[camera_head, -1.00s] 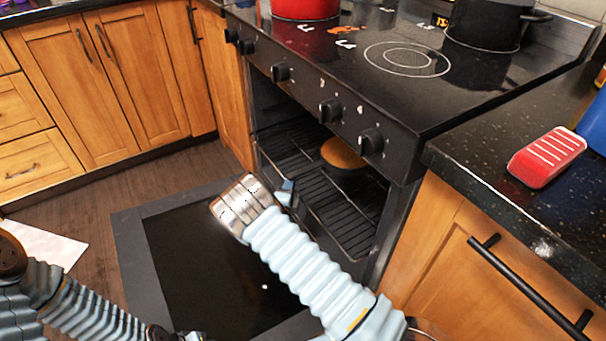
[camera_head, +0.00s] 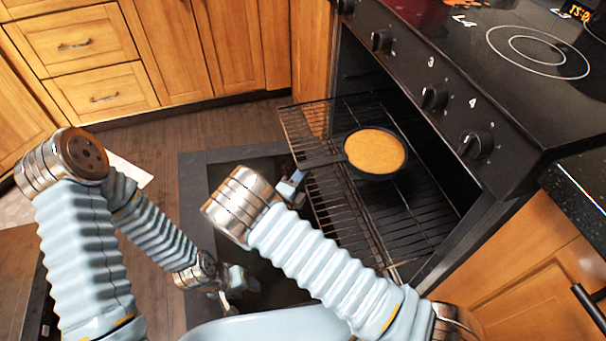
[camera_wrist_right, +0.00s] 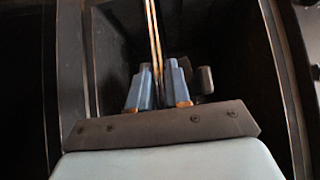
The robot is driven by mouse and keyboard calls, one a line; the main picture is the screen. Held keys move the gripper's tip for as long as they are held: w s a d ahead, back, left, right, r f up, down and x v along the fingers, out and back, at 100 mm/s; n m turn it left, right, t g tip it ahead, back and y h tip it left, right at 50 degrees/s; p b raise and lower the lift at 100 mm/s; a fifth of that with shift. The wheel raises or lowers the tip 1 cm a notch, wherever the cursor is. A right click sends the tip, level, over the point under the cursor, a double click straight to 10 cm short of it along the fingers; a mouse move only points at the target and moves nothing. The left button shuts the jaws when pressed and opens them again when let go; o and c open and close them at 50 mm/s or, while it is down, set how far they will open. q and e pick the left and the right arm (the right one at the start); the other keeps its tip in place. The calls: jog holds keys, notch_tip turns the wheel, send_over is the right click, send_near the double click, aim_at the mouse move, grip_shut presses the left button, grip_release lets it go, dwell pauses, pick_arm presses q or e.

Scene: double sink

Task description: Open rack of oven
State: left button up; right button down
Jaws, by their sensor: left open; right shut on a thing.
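The oven (camera_head: 440,100) has its door (camera_head: 195,225) lowered. The wire rack (camera_head: 330,208) sticks partly out of the oven opening over the door. A black pan (camera_head: 322,160) with a brown filling (camera_head: 376,151) sits on the rack, its handle pointing left. My right gripper (camera_head: 294,187) is at the rack's outer edge; its tips are partly hidden in the head view. In the right wrist view, its blue fingers (camera_wrist_right: 158,88) are shut on thin rack bars (camera_wrist_right: 154,45). My left gripper (camera_head: 232,292) is open and empty above the door, apart from the rack.
Wooden cabinets and drawers (camera_head: 95,55) stand at the back left, with open floor (camera_head: 160,140) before them. The stove top (camera_head: 500,65) with its knobs is above the oven. A dark counter (camera_head: 580,185) and a wooden cabinet (camera_head: 510,265) border it on the right.

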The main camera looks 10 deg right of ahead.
pick_arm(q)
jog(key=shift+a, duration=0.1)
pick_arm(e)
jog(key=shift+a, duration=0.1)
jog(key=c, duration=1.2)
grip_release()
jog(key=shift+o, duration=0.2)
